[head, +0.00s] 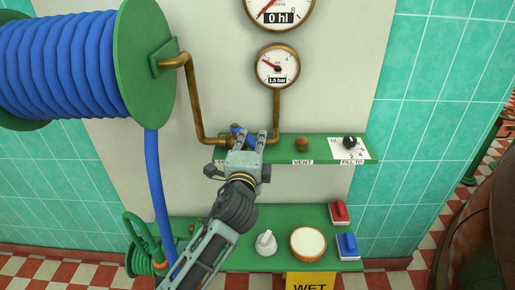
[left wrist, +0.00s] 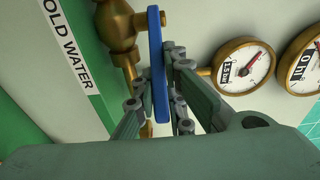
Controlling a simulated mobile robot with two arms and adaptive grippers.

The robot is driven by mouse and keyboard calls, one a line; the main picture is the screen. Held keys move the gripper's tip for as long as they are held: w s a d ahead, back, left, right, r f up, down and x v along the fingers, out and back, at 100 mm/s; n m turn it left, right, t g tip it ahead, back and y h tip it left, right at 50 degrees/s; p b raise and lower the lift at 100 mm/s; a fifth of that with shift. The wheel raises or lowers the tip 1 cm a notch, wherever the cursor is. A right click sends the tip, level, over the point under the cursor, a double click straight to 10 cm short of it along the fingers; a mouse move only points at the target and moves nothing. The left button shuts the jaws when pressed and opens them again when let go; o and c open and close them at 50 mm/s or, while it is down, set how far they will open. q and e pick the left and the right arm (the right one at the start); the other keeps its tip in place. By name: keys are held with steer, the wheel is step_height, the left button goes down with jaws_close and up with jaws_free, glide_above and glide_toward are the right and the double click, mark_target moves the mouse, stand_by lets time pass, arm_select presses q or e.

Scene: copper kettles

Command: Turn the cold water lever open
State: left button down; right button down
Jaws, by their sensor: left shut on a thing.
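The blue cold water lever (left wrist: 157,65) stands beside a brass valve (left wrist: 117,28) in the left wrist view. The "COLD WATER" label (left wrist: 66,38) is on the green shelf edge next to it. My left gripper (left wrist: 160,90) is shut on the blue lever, with a finger on each side of it. In the head view, my left gripper (head: 255,138) reaches up to the green shelf (head: 318,143) and hides most of the valve. Only a bit of the blue lever (head: 236,129) shows there. My right gripper is not in view.
Brass pipes join the valve area to a pressure gauge (head: 277,66) above and the blue hose reel (head: 65,65) at left. A vent knob (head: 302,144) and a fill dial (head: 349,143) sit to the right. A lower green shelf (head: 287,225) holds knobs and red and blue switches.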

arm_select(q)
steer(key=shift+w+d+r+n+y+b, duration=0.1)
steer(key=shift+w+d+n+y+b, duration=0.15)
steer(key=shift+y, duration=0.2)
steer(key=shift+d+r+n+y+b, duration=0.1)
steer(key=shift+n+y+b, duration=0.1)
steer(key=shift+n+y, duration=0.2)
steer(key=shift+r, duration=0.25)
steer(key=c, duration=1.8)
jaws_free()
steer(key=shift+w+f, duration=0.1)
steer(key=shift+f, duration=0.1)
steer(key=shift+f, duration=0.1)
steer(key=shift+s, duration=0.45)
steer(key=s, duration=1.1)
steer(key=shift+s+a, duration=0.2)
